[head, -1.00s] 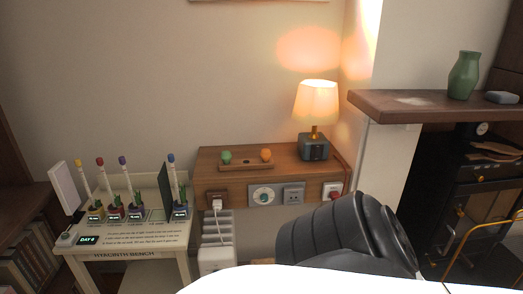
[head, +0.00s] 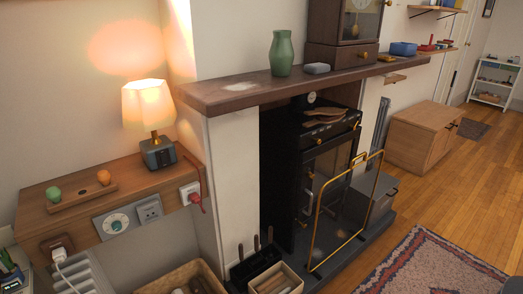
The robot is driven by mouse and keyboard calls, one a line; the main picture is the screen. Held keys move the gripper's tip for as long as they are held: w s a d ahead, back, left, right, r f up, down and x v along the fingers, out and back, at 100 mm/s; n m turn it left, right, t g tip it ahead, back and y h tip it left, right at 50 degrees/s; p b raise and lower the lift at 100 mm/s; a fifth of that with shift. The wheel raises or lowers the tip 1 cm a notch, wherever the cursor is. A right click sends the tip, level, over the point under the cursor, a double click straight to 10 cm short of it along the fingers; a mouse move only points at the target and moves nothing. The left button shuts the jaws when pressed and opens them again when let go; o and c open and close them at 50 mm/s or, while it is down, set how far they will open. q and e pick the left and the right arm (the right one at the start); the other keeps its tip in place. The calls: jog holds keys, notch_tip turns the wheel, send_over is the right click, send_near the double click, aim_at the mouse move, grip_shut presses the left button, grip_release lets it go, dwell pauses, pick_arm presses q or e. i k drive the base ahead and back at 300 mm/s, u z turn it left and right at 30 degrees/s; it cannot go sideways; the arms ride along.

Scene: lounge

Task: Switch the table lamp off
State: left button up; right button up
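The table lamp (head: 148,106) stands on the left of the head view with its cream shade glowing, so it is lit. Its dark grey box base (head: 158,153) rests on the right end of a wooden wall shelf (head: 130,185). The shelf front carries a round dial plate (head: 116,223), a socket plate (head: 149,210) and a white plug with a red cord (head: 190,193). A white plug (head: 59,254) sits in a brown socket at the left. Neither of my grippers is in view.
A fireplace mantel (head: 290,84) with a green vase (head: 281,53) juts out right of the lamp. Below it are a black stove (head: 318,150) and a brass-framed screen (head: 345,210). A wicker basket (head: 182,280) sits under the shelf. Open wooden floor lies at the right.

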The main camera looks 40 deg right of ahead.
aim_at(165, 160)
jog(key=z, duration=0.8)
jog(key=k, duration=0.75)
jog(key=z, duration=0.65)
jog(key=k, duration=0.55)
jog(key=u, duration=0.55)
jog(key=i, duration=0.7)
jog(key=u, duration=0.45)
jog(key=i, duration=0.8)
jog(key=z, duration=0.8)
jog(key=i, duration=0.4)
jog(key=z, duration=0.4)
